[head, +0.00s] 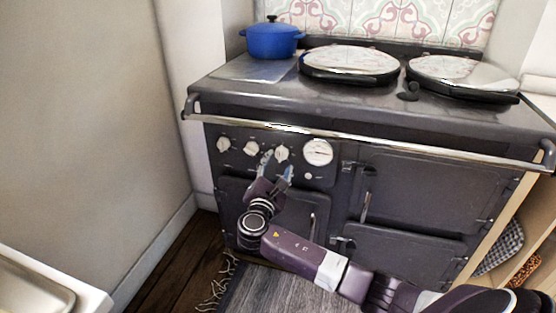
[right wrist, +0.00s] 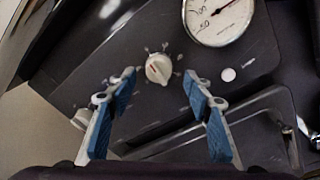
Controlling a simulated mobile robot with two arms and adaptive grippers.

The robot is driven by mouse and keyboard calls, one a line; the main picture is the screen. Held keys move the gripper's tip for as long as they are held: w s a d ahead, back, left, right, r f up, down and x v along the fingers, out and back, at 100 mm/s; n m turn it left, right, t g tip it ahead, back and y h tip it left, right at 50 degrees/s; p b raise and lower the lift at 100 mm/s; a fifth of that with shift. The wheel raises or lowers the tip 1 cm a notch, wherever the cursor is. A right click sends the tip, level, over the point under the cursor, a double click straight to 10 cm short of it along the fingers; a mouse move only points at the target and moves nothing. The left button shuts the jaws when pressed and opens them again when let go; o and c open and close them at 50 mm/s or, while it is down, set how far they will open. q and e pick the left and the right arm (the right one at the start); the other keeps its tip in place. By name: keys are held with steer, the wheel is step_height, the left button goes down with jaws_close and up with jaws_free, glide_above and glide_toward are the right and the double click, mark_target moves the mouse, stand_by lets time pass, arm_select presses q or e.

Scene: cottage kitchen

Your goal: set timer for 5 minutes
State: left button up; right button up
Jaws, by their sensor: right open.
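Three white knobs sit on the dark front panel of the range cooker: a left knob (head: 223,144), a middle knob (head: 251,148) and a right knob (head: 282,153). A round white dial gauge (head: 318,152) is to the right of them. I cannot tell by label which is the timer. My right gripper (head: 276,167) is open and empty in front of the right knob. In the right wrist view, a white knob (right wrist: 158,69) with marks around it shows between and beyond the blue-padded fingers, apparently untouched. The gauge (right wrist: 218,15) is above right. My left gripper is not in view.
A chrome rail (head: 350,142) runs across the cooker front above the panel. Oven doors (head: 430,190) with handles are at right and below. A blue pot (head: 270,41) and two round lids (head: 350,62) are on top. A wall stands close on the left.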

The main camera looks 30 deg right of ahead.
mark_target(280, 159)
steer(key=shift+b+x, duration=0.3)
steer(key=shift+x, duration=1.55)
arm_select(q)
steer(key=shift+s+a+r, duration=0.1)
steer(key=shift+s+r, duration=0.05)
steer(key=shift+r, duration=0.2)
arm_select(e)
steer(key=shift+w, duration=0.1)
steer(key=shift+a, duration=0.1)
steer(key=c, duration=1.2)
steer(key=shift+o, duration=0.2)
steer(key=m, duration=0.1)
steer(key=m+b, duration=0.1)
steer(key=m, duration=0.1)
steer(key=shift+f, duration=0.25)
steer(key=shift+m+b, duration=0.3)
steer(key=shift+b, duration=0.05)
steer(key=shift+r, duration=0.15)
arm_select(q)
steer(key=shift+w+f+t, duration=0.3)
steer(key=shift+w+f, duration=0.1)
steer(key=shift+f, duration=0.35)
